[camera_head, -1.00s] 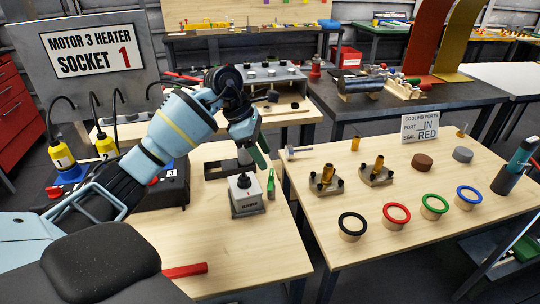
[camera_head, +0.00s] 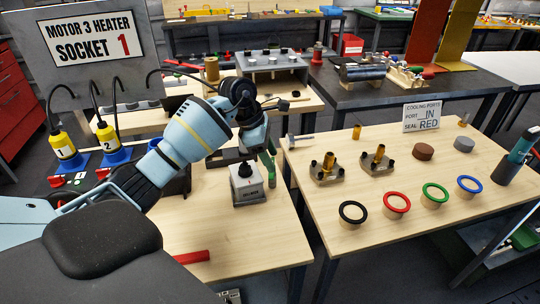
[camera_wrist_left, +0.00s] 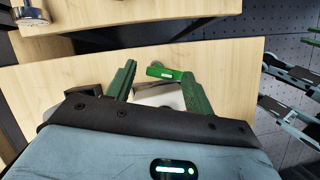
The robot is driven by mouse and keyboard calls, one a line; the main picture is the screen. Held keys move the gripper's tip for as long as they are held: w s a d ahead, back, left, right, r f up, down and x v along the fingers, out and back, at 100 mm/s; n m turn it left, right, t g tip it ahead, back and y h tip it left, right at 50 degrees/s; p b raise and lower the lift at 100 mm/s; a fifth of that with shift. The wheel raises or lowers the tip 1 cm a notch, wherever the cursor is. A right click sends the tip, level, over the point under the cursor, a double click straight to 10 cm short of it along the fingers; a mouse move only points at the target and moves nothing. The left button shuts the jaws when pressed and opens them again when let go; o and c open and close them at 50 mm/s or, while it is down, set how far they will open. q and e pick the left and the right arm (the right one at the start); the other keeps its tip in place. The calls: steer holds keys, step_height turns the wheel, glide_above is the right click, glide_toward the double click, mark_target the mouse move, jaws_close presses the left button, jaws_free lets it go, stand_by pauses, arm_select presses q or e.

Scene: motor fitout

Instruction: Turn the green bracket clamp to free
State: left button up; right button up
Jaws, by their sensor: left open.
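The green bracket clamp shows in the left wrist view as a short green lever (camera_wrist_left: 165,72) with a small pale label. It lies against a grey block (camera_wrist_left: 160,94), partly hidden by my gripper. In the head view, the grey box (camera_head: 249,188) with a black knob stands on the near left table, and the clamp (camera_head: 272,180) is at its right side, hard to tell from my finger. My left gripper (camera_head: 264,158) is open, its green fingers (camera_wrist_left: 158,78) on either side of the lever. I cannot tell whether they touch it.
A dark unit with yellow-topped plugs (camera_head: 63,145) stands left of the box. A red bar (camera_head: 191,257) lies near the front edge. The right table (camera_head: 320,205) holds brass fittings and coloured rings. A gap separates the two tables.

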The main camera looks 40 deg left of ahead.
arm_select(q)
steer(key=shift+d+f, duration=0.1)
steer(key=shift+f, duration=0.1)
steer(key=c, duration=1)
steer(key=shift+r+n+t+y+p, duration=0.2)
steer(key=shift+n+t+y+p, duration=0.35)
steer(key=shift+n, duration=0.85)
steer(key=shift+f+n+p, duration=0.1)
steer(key=shift+n+p, duration=0.2)
steer(key=shift+n, duration=0.2)
steer(key=shift+f, duration=0.1)
arm_select(e)
steer(key=shift+w+r, duration=0.35)
steer(key=shift+r, duration=0.2)
steer(key=shift+w+r, duration=0.3)
steer(key=shift+r, duration=0.2)
steer(key=shift+d, duration=0.1)
